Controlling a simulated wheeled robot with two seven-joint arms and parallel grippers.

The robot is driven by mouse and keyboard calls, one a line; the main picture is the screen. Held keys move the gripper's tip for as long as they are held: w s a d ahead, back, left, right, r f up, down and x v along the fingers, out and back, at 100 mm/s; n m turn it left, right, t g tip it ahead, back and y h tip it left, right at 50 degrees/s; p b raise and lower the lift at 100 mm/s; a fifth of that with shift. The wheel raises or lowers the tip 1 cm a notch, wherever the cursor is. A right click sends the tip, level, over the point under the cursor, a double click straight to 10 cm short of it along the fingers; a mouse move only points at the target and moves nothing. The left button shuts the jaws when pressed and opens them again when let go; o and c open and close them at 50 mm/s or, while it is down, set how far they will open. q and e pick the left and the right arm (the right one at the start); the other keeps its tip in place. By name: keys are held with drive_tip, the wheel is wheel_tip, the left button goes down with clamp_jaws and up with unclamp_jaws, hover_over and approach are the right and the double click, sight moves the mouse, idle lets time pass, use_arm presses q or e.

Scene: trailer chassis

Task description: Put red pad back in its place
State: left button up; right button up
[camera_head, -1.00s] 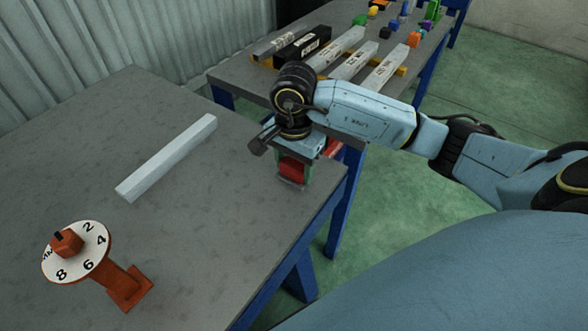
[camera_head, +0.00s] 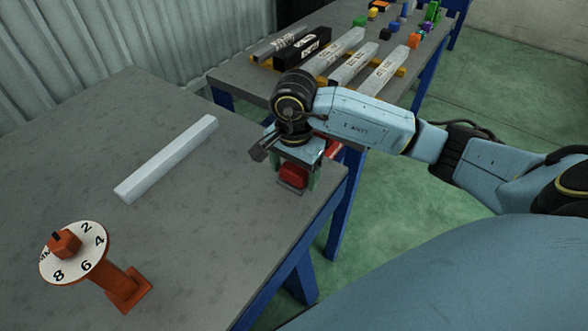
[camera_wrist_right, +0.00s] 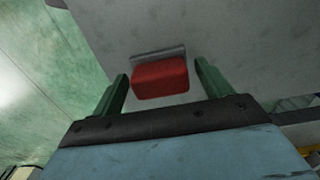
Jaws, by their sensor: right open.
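The red pad (camera_head: 293,175) is a small red block at the right edge of the near grey table. In the right wrist view the red pad (camera_wrist_right: 160,78) lies between the two green fingers, with a grey metal strip (camera_wrist_right: 158,53) along its far side. My right gripper (camera_head: 297,180) is above the table corner, pointing down, with its fingers on either side of the pad. In the wrist view the right gripper (camera_wrist_right: 161,85) is open, with a gap between each finger and the pad. My left gripper is not in view.
A light grey bar (camera_head: 167,160) lies on the near table (camera_head: 200,235). An orange dial stand (camera_head: 125,285) with a numbered white disc stands at the front left. A second table behind holds several metal bars and small coloured blocks. A red object shows behind my right wrist.

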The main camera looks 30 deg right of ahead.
sight(294, 168)
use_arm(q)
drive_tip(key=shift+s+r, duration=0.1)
use_arm(e)
drive_tip(key=shift+r, duration=0.1)
wheel_tip(294, 168, up, 3)
drive_tip(key=shift+w+f+p, duration=0.1)
drive_tip(key=shift+f+p, duration=0.1)
drive_tip(key=shift+p, duration=0.2)
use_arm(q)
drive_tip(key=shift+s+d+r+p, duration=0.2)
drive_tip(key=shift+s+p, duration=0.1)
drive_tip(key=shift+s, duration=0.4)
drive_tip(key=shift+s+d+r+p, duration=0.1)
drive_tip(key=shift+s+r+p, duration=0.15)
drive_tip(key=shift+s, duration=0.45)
use_arm(e)
wheel_tip(294, 168, up, 10)
drive_tip(key=shift+f, duration=0.25)
